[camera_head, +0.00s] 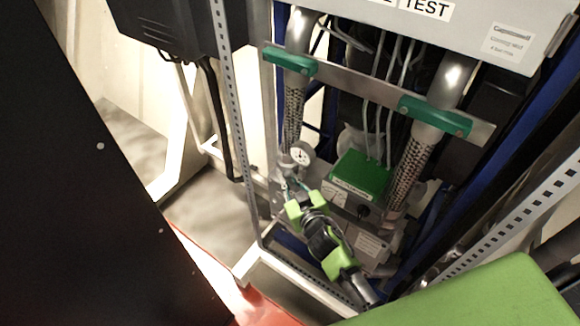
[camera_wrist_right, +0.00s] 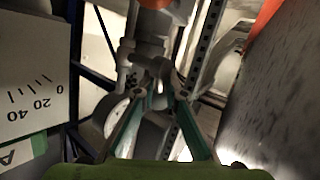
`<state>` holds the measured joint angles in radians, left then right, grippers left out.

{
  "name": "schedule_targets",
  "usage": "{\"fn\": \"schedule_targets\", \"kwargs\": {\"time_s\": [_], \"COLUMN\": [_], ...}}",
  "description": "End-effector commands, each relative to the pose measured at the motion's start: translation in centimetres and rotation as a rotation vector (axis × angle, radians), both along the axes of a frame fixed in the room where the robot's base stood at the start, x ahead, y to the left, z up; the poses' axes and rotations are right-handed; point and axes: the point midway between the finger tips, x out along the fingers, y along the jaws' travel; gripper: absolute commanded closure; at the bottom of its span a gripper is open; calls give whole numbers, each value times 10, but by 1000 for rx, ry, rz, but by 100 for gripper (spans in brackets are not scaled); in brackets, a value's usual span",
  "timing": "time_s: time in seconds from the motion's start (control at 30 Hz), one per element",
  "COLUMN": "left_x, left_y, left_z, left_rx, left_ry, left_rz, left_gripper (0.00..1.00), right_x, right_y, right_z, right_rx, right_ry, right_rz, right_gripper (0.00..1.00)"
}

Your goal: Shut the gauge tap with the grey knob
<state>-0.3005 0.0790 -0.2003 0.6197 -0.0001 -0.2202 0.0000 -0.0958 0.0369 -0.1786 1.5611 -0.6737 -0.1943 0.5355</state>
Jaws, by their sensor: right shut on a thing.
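The round white gauge (camera_head: 300,154) sits on pipework at the lower left of the pipe assembly. It also shows partly behind a finger in the right wrist view (camera_wrist_right: 115,116). My right gripper (camera_head: 293,187) reaches in just below the gauge, its fingertips at the small fittings there. In the right wrist view its two teal fingers (camera_wrist_right: 163,90) converge on a small grey part (camera_wrist_right: 161,70), which appears to be the tap's knob. They are shut on it. The fingers hide much of the knob, and its turned position cannot be told. My left gripper is not in view.
A green box (camera_head: 362,177) stands right of the gauge. Braided hoses (camera_head: 294,112) with green clamps (camera_head: 290,61) rise behind it. A perforated metal upright (camera_head: 238,130) stands close on the left. A printed scale plate (camera_wrist_right: 32,95) is near the fingers in the wrist view.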

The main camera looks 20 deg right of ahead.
Motion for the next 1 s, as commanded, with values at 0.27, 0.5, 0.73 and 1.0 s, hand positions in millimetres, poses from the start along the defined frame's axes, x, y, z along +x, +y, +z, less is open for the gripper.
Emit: {"fn": "schedule_targets", "kwargs": {"time_s": [0.27,0.5,0.73,1.0], "left_x": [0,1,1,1], "left_y": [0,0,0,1], "left_z": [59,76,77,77], "left_rx": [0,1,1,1], "left_ry": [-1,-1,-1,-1], "left_rz": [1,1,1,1], "left_gripper": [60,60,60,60], "right_x": [-2,1,3,4], "right_y": [1,3,6,7], "right_z": [-3,-12,-17,-22], "right_rx": [-150,-290,-415,-564], "right_ry": [199,379,551,747], "right_rz": [0,0,-2,-4], "right_gripper": [100,100,100,100]}}
